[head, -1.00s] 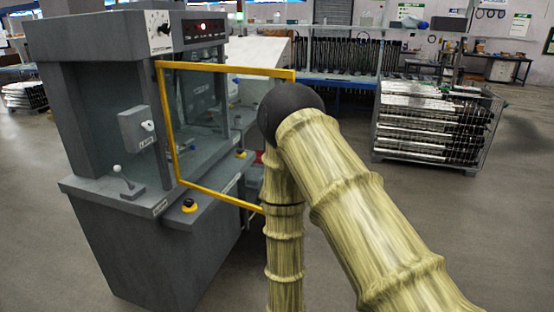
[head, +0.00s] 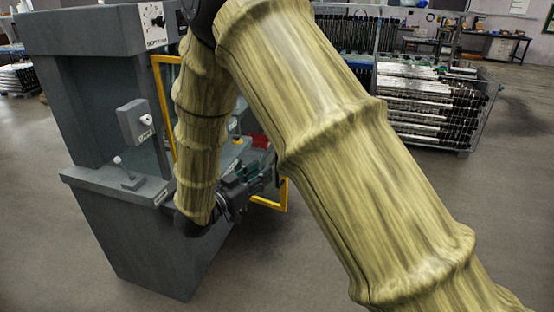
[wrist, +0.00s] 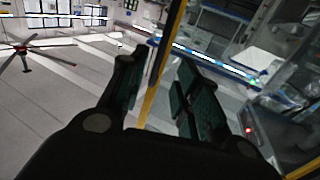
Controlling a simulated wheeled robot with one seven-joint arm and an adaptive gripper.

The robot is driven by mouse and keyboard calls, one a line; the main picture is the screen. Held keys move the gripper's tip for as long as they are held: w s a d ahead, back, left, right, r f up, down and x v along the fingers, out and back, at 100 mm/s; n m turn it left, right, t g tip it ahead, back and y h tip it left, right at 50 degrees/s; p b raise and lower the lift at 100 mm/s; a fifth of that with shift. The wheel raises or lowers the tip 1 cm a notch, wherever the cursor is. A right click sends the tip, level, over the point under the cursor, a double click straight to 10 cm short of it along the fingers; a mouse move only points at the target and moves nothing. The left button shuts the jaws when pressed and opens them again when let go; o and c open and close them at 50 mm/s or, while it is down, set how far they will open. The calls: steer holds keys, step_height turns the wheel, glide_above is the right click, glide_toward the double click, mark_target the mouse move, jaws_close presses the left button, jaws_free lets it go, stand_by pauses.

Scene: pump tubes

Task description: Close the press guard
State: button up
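The press guard is a yellow frame (head: 160,95) on the grey press, standing swung out from the press front. Its lower outer corner (head: 284,197) shows beyond my gripper, and my arm hides much of the rest. My gripper (head: 262,168) is low beside the guard's outer part. In the wrist view, the two dark green-padded fingers of my gripper (wrist: 158,95) are apart. A yellow guard bar (wrist: 151,98) runs through the gap between them in the picture. I see no clear contact, and I cannot tell how deep the bar sits between the fingers.
The grey press (head: 130,230) stands at left, with a small lever (head: 122,168) and a control box (head: 137,120) on it. A wire crate of metal tubes (head: 430,105) stands at back right. The floor between is clear.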

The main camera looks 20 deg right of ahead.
steer(key=p+x, duration=0.2)
steer(key=x, duration=0.6)
steer(key=shift+w+d+f+p, duration=0.15)
steer(key=shift+d+p, duration=0.1)
steer(key=shift+p, duration=0.15)
jaws_close()
